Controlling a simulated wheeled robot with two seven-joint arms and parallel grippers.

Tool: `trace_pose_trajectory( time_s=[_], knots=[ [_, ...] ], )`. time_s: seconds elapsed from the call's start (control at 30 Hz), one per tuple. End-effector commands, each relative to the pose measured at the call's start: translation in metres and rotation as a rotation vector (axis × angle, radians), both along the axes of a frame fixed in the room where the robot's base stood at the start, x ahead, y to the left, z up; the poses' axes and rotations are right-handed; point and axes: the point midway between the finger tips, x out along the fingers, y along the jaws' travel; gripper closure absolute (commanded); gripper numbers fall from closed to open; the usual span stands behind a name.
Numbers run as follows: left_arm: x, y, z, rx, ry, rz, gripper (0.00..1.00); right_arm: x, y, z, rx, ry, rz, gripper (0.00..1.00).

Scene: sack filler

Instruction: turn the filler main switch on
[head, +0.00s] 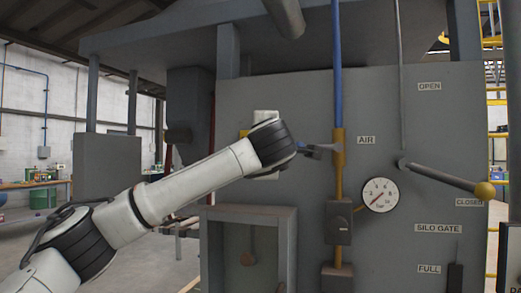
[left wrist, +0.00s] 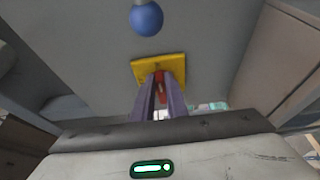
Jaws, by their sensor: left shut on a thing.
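The main switch shows in the left wrist view as a red handle (left wrist: 159,86) on a yellow plate (left wrist: 143,67) on the grey cabinet face. My left gripper (left wrist: 160,77) is shut on the red handle, with one finger on each side. The fingers cover much of the handle, so I cannot tell whether it stands at on or off. In the head view only an edge of the yellow plate (head: 243,133) shows; my left wrist hides the handle and the fingertips. My right gripper is in neither view.
A blue ball knob (left wrist: 147,17) stands out close to the plate. In the head view the air valve lever (head: 320,148) is just right of my wrist. A pressure gauge (head: 380,195) and a silo gate lever (head: 440,177) are further right. An open box (head: 290,225) is below.

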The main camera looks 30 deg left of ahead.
Motion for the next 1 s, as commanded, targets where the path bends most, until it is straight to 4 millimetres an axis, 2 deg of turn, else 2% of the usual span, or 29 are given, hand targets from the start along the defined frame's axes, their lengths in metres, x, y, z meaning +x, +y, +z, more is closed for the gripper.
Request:
trace_pose_trajectory(
  time_s=[0.33,0.37,0.47,0.8,1.0],
  knots=[
    [0.000,-0.002,-0.001,0.006,0.003,-0.004,1.00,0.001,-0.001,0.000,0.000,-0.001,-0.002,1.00],
    [0.000,-0.002,-0.001,0.006,0.004,-0.004,0.84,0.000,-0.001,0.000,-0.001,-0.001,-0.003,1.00],
    [0.000,-0.002,-0.001,0.006,0.004,-0.003,0.69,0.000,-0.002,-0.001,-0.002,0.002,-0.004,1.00],
    [-0.002,-0.003,-0.001,0.004,0.002,-0.001,0.69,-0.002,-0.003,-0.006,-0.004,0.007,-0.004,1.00],
    [-0.025,-0.020,-0.003,0.006,-0.001,-0.005,0.69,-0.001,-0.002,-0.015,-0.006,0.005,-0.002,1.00]
  ],
)
